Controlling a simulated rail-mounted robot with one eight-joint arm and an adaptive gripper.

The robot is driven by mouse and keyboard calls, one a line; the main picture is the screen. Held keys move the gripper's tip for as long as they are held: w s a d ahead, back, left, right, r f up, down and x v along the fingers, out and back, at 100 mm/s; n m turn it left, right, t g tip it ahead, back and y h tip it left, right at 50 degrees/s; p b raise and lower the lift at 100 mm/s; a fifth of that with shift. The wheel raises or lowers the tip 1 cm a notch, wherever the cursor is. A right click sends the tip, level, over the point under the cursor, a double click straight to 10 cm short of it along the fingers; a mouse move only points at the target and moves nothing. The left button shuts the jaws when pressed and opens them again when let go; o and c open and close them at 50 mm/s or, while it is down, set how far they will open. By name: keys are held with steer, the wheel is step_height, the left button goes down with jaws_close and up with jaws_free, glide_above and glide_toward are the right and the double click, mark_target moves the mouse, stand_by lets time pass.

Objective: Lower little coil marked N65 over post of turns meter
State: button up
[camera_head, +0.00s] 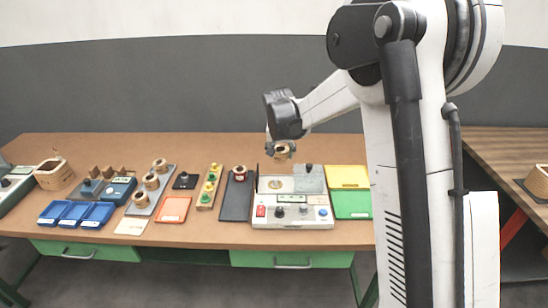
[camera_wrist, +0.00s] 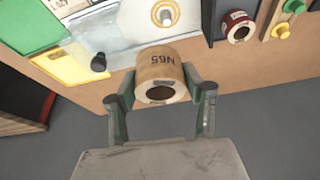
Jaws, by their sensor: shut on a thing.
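The little coil marked N65 (camera_wrist: 160,72) is tan with a dark hole in its end, and its label reads upside down in the wrist view. My gripper (camera_wrist: 160,98) is shut on it, one finger on each side. In the head view the coil (camera_head: 282,152) hangs under my gripper (camera_head: 281,145), above the back of the turns meter. The turns meter (camera_head: 290,222) is a pale grey box with knobs and a red switch. Its post (camera_wrist: 165,15) shows inside a pale ring in the wrist view, beyond the coil and apart from it.
A red-topped coil (camera_head: 240,173) stands on a dark mat (camera_head: 236,203) left of the meter. Yellow (camera_head: 347,177) and green (camera_head: 351,205) trays lie to its right. Blue bins (camera_head: 76,214) and a rack of coils (camera_head: 152,190) stand farther left.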

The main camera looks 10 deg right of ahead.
glide_above(275, 180)
steer(key=shift+m, duration=0.4)
step_height(275, 180, down, 5)
steer(key=shift+w+d+r+p, duration=0.1)
steer(key=shift+w+p, duration=0.05)
steer(key=shift+p, duration=0.15)
steer(key=shift+f+b, duration=0.75)
steer(key=shift+f, duration=1.5)
steer(key=shift+b, duration=0.55)
steer(key=shift+f, duration=0.2)
steer(key=shift+f+b, duration=1.4)
steer(key=o, duration=1.7)
steer(key=shift+r, duration=0.1)
steer(key=shift+r+p, duration=1.6)
steer(key=shift+r, duration=2.2)
